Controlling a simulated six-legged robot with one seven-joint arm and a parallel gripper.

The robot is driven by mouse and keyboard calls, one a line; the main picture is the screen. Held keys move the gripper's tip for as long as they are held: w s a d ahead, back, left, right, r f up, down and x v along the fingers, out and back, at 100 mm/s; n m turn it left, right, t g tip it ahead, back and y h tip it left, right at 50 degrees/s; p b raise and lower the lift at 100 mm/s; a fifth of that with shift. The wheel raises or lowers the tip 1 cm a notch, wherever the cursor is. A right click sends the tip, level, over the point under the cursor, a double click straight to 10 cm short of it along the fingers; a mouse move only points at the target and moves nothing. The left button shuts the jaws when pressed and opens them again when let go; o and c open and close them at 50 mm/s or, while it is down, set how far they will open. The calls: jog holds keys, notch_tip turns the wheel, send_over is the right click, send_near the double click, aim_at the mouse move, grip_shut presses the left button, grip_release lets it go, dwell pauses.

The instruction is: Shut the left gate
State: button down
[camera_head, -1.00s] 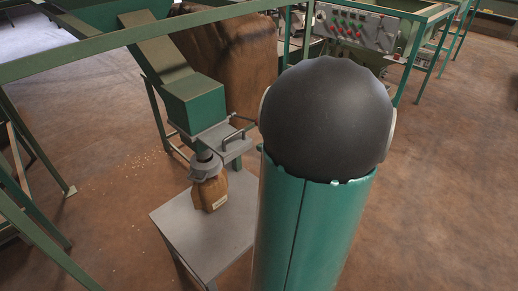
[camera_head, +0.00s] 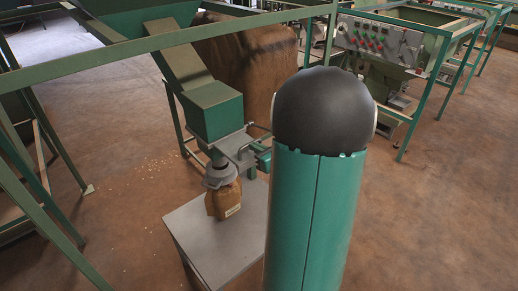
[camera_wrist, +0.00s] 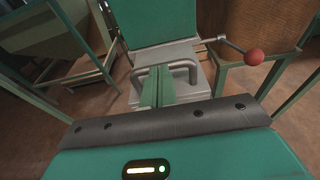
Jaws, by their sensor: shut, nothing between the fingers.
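The gate is a grey metal slide plate (camera_head: 236,148) under a green hopper chute (camera_head: 217,112). It sticks out from the chute toward my arm and also shows in the wrist view (camera_wrist: 184,91). Its grey bar handle (camera_wrist: 184,64) stands at the near end of the plate. My gripper (camera_wrist: 159,78) is shut and empty, its green fingers pointing at the middle of the handle, between its two ends. Whether they touch the handle I cannot tell. In the head view my gripper (camera_head: 262,160) is at the right end of the plate, partly hidden by my arm.
A brown bag (camera_head: 223,200) hangs or stands under the spout on a grey table (camera_head: 215,240). A lever with a red ball (camera_wrist: 254,56) is right of the handle in the wrist view. A green frame beam (camera_head: 150,45) crosses in front. A control panel (camera_head: 378,38) stands behind.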

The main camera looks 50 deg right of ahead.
aim_at(238, 146)
jog(key=x, duration=0.3)
jog(key=r+x, duration=0.1)
jog(key=x, duration=0.5)
jog(key=shift+w+r, duration=0.1)
jog(key=shift+r, duration=0.25)
jog(key=shift+w+r, duration=0.15)
jog(key=shift+w, duration=0.25)
